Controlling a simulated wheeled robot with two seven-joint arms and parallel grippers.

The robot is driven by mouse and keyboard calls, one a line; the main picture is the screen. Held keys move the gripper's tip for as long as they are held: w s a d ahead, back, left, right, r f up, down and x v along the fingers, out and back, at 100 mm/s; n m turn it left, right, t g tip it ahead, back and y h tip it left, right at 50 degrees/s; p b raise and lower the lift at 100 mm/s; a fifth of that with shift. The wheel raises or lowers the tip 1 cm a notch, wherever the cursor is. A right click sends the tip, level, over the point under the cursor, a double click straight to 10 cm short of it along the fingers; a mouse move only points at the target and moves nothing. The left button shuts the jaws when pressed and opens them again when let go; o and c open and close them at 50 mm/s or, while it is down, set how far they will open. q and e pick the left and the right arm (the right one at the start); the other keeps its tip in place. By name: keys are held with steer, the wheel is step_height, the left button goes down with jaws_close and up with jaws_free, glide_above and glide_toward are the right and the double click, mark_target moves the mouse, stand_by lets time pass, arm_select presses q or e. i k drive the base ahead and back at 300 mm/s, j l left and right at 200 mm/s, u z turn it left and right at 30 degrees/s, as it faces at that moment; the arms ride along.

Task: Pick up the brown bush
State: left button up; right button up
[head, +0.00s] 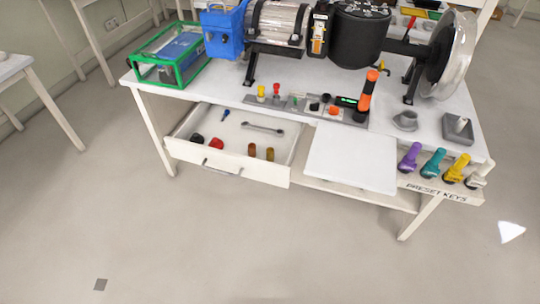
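A small brown bush (252,149) stands in the open drawer, near the front right of its floor. A similar olive-yellow bush (270,154) stands just to its right, with a small gap between them. The drawer (230,174) is pulled out below the left half of the workbench. Neither of my grippers is in view.
The drawer also holds a wrench (262,128), a red piece (216,144), a black piece (197,139) and a small blue-tipped tool (225,115). A white panel (350,160) lies right of the drawer. Preset keys (433,163) line the bench's right front.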

mark_target(251, 146)
steer(key=z, duration=0.85)
steer(key=j+z, duration=0.45)
steer(key=j, duration=0.2)
steer(key=j+z, duration=0.45)
steer(key=j, duration=0.25)
steer(key=k+j+z, duration=0.15)
steer(key=j+z, duration=0.3)
steer(key=j, duration=0.15)
